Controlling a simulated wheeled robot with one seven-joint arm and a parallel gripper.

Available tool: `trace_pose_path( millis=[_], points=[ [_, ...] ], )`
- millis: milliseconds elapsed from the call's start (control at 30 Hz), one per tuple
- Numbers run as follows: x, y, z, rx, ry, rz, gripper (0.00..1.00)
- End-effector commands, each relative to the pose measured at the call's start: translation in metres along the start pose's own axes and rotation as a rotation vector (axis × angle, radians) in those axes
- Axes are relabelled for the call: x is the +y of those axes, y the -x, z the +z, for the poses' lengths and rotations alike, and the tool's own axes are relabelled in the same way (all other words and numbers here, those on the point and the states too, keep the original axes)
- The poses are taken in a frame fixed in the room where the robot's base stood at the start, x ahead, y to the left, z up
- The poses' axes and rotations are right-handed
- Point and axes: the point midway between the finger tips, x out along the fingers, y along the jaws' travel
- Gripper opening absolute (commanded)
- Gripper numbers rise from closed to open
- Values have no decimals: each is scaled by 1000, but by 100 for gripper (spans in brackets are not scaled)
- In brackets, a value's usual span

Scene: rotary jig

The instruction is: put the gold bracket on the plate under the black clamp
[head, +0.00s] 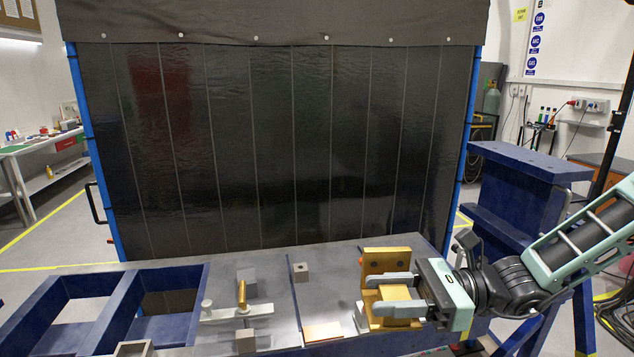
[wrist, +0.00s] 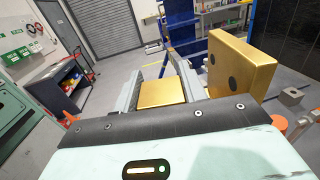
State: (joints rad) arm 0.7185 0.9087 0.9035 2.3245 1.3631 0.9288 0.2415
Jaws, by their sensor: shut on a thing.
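The gold bracket (head: 388,260) is an L-shaped piece held by my gripper (head: 374,296) at the right of the bench. In the head view its upright leg stands behind the fingers and its other leg lies between them. The wrist view shows the bracket's upright leg (wrist: 238,65) with dark holes, and its flat part between the fingers of my gripper (wrist: 160,90). The grey plate (head: 345,265) lies under and left of the bracket; I cannot tell whether they touch. No clearly black clamp shows; a grey clamp-like bar with a gold pin (head: 241,293) stands to the left.
A blue frame with open bays (head: 115,300) is at the left. A blue steel stand (head: 520,195) rises at the right. A dark curtain (head: 270,150) hangs behind.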

Motion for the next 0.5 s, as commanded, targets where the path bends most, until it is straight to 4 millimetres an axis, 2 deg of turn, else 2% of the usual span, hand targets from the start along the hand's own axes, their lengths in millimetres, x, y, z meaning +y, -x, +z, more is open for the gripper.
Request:
trace_pose_path(
  millis=[267,500],
  points=[
    [-2,30,-35,-4,-10,-210,4],
    [-7,72,-87,-4,-18,-519,4]
  ],
)
